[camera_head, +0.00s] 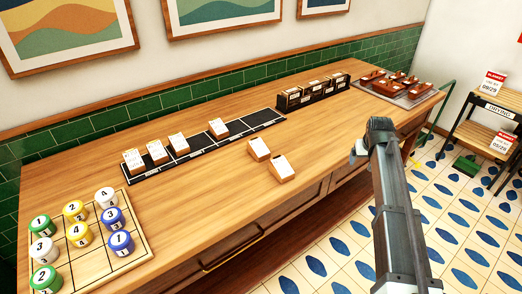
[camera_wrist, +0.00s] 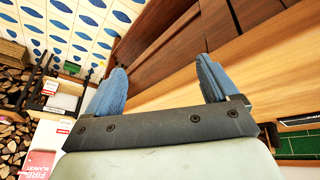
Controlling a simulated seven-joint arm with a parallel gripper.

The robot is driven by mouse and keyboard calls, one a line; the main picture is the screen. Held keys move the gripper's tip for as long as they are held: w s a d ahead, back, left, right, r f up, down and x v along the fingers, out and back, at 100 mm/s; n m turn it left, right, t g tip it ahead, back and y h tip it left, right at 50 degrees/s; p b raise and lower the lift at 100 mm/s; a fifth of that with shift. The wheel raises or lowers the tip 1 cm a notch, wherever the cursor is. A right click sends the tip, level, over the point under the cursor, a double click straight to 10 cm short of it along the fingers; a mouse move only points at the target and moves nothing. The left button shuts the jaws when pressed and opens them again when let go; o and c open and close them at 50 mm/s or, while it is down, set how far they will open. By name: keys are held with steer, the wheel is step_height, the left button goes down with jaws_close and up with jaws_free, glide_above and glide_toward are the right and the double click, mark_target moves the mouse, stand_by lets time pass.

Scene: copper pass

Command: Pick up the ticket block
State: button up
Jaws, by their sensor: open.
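Two ticket blocks lie loose near the counter's front edge in the head view: one ticket block (camera_head: 259,149) and, nearer the edge, a second ticket block (camera_head: 281,170). Each is a small wooden block with white paper on top. Several similar blocks, such as this ticket block (camera_head: 179,145), stand on a black strip (camera_head: 200,147) behind them. In the wrist view my gripper (camera_wrist: 160,82) is open, with nothing between its blue-grey fingers. In the head view it is to the right of the loose blocks, apart from them, and partly hidden by my arm. The wrist view shows no ticket block.
A board (camera_head: 136,256) with numbered coloured cylinders lies at front left. A dark divided holder (camera_head: 312,92) stands at the back. A tray (camera_head: 411,97) with reddish-brown items is at far right. The counter (camera_head: 215,190) is clear left of the loose blocks. A shelf rack (camera_head: 484,132) stands right.

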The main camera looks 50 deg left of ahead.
steer(key=s+a+r+n+y, duration=0.1)
steer(key=s+a+r, duration=0.3)
steer(key=a+r, duration=0.4)
steer(key=n+g, duration=0.4)
steer(key=n, duration=0.2)
glide_toward(258, 145)
steer(key=shift+y, duration=0.3)
steer(key=x, duration=0.4)
steer(key=shift+w+f, duration=0.2)
steer(key=shift+f, duration=0.15)
steer(key=shift+x, duration=2.7)
steer(key=shift+s+d, duration=0.15)
steer(key=c, duration=1.1)
